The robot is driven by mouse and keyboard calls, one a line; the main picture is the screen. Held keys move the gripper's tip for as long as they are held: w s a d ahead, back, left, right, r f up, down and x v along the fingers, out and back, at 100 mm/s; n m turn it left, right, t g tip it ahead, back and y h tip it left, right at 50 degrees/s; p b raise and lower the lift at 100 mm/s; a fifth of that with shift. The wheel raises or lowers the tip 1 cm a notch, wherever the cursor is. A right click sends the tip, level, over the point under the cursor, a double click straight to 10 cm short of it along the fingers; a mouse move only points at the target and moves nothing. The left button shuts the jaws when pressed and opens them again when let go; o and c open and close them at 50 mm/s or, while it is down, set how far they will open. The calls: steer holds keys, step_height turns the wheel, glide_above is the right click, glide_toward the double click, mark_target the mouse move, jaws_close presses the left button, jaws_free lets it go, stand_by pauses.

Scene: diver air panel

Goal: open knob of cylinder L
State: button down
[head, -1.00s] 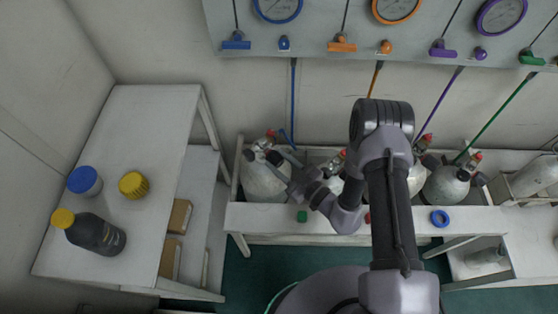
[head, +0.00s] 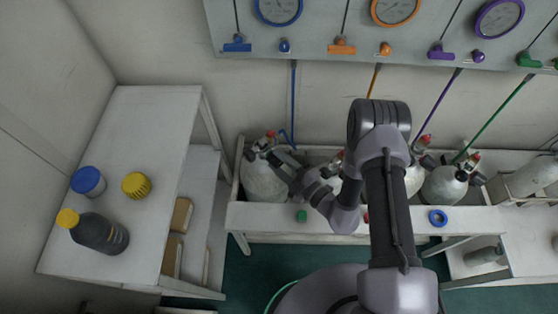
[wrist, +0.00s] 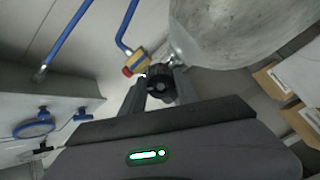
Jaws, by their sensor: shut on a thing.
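Cylinder L, a pale grey tank, is leftmost in the rack in the head view (head: 262,184); its rounded body fills the top right of the wrist view (wrist: 235,28). A blue hose (head: 293,105) runs down to its valve. A red and yellow-blue fitting (wrist: 136,63) shows by the valve. The black knob (wrist: 160,84) sits between the two fingers of my gripper (wrist: 159,92), which is shut on it. In the head view my gripper (head: 276,158) is at the cylinder's top, partly hiding the knob. How far the knob is turned cannot be told.
More cylinders (head: 443,186) stand in the white rack (head: 330,222) to the right, with purple and green hoses. Gauges with coloured levers hang on the panel above. A side table (head: 150,140) at left holds a dark bottle (head: 102,234) and two caps or jars.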

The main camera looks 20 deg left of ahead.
steer(key=n, duration=1)
steer(key=shift+f+n+t, duration=0.1)
steer(key=shift+n+t, duration=0.2)
steer(key=n, duration=1)
steer(key=shift+t, duration=0.3)
steer(key=c, duration=0.9)
jaws_free()
